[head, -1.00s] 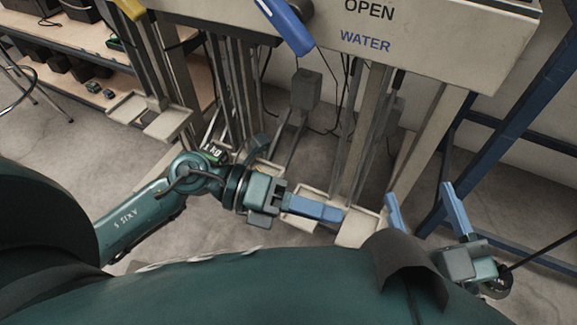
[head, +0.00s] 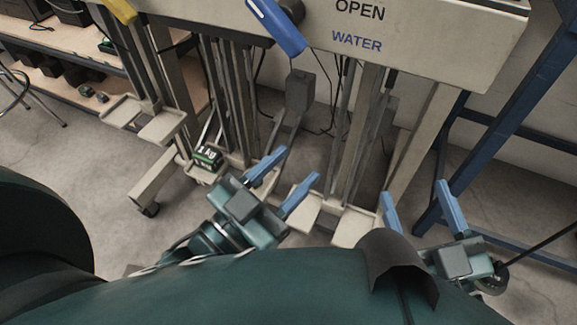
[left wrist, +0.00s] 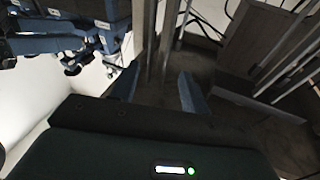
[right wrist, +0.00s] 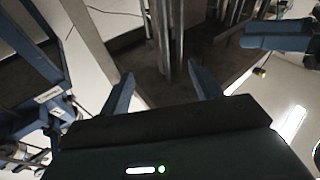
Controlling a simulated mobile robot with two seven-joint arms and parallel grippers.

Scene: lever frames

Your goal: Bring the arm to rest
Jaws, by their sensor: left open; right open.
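My left gripper (head: 283,182) is at the lower middle of the head view. Its blue fingers are apart with nothing between them, and they show in the left wrist view (left wrist: 158,92) too. My right gripper (head: 420,208) is at the lower right of the head view, also open and empty. Its spread fingers show in the right wrist view (right wrist: 163,88). A blue lever handle (head: 277,27) hangs tilted on the beige panel (head: 440,40) marked OPEN and WATER. Both grippers are below the lever and apart from it.
Beige stand legs and foot plates (head: 352,228) are close beyond my grippers. A blue steel frame (head: 500,125) stands at the right. A shelf (head: 60,85) with dark bins is at the left.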

